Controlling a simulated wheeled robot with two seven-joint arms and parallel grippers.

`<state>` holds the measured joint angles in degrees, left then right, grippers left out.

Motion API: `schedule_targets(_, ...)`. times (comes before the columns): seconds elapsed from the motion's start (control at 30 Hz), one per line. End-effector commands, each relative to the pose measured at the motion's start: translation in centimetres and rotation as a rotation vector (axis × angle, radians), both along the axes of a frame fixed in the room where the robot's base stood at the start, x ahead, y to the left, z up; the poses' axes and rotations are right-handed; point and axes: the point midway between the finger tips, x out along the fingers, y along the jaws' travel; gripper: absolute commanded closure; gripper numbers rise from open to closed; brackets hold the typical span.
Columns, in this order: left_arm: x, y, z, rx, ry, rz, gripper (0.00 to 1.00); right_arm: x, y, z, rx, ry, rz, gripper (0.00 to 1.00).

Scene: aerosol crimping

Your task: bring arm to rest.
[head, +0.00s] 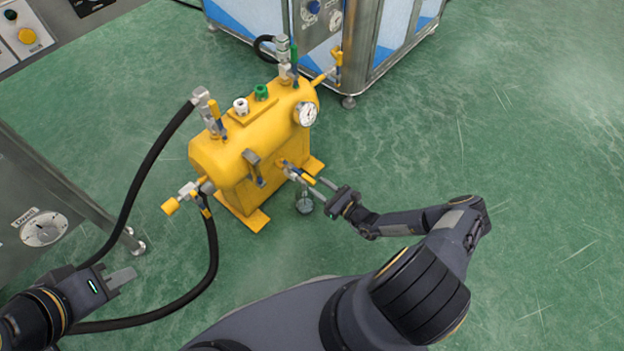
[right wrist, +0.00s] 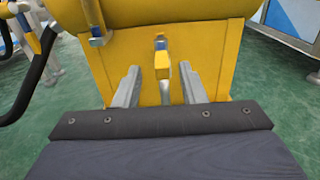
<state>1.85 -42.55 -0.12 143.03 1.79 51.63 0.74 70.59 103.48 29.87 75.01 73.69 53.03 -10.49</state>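My right gripper (head: 318,184) reaches in from the right to the front of the yellow tank (head: 255,140). In the right wrist view, its two grey fingers (right wrist: 160,72) stand apart, with visible gaps to the small yellow-handled valve (right wrist: 161,62) between and beyond them. I cannot tell the exact depth between fingertips and valve. My left gripper (head: 122,279) is at the lower left, away from the tank, close to a black hose. Its fingers overlap in the head view, so their opening is unclear.
Black hoses (head: 150,165) run from the tank's left side toward my left arm. A pressure gauge (head: 306,114) sits on the tank. A machine with a dial (head: 43,229) stands at left, a blue-white cabinet (head: 385,40) behind. The green floor (head: 540,150) at right is clear.

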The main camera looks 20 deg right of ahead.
Motion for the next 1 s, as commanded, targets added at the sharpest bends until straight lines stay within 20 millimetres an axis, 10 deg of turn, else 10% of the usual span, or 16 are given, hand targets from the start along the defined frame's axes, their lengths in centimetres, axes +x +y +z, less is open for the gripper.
schedule_targets(0.77,0.0,0.0,0.5,0.0,0.0,0.0,0.86,-1.9,-0.9,0.0,-0.002,0.0,0.002,0.63)
schedule_targets(1.0,0.0,0.0,0.5,0.0,0.0,0.0,0.86,-0.7,-0.8,5.6,-0.156,-0.083,0.202,0.63)
